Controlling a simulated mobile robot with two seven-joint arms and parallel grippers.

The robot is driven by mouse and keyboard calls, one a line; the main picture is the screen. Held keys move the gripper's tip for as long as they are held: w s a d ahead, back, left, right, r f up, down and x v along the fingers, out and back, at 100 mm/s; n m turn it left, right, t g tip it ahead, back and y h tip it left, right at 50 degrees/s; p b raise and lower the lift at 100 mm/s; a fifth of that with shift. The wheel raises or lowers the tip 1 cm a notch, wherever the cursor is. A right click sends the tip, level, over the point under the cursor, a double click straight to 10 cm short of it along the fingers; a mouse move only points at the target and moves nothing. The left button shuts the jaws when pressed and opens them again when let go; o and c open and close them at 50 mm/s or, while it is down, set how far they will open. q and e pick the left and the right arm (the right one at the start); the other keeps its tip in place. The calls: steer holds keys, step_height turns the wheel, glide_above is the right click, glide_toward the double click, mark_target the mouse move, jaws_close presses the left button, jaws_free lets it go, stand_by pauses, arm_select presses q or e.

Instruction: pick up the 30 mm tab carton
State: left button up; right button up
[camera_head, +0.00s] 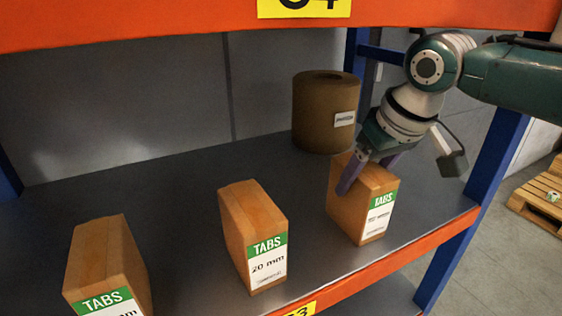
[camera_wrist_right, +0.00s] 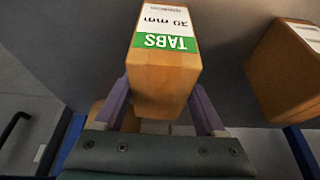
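The 30 mm tab carton (camera_head: 346,206) is brown with a green and white TABS label. It stands upright on the grey shelf, rightmost in the row. In the right wrist view it (camera_wrist_right: 165,82) fills the middle, and its label reads 30 mm upside down. My right gripper (camera_head: 370,172) reaches down over its top, one finger on each side. In the right wrist view the gripper (camera_wrist_right: 162,105) appears open around the carton; any contact is hard to judge. My left gripper is not in view.
A 20 mm carton (camera_head: 237,227) stands to the left, with another TABS carton (camera_head: 98,256) farther left. A brown roll (camera_head: 322,112) stands behind. The orange front beam (camera_head: 428,244) and blue post (camera_head: 490,172) bound the right side. Bare shelf lies between the cartons.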

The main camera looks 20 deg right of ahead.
steer(key=c, duration=1)
jaws_close()
steer(key=shift+r+b, duration=0.45)
steer(key=shift+r, duration=0.1)
steer(key=s+d+p, duration=0.1)
steer(key=s, duration=1.7)
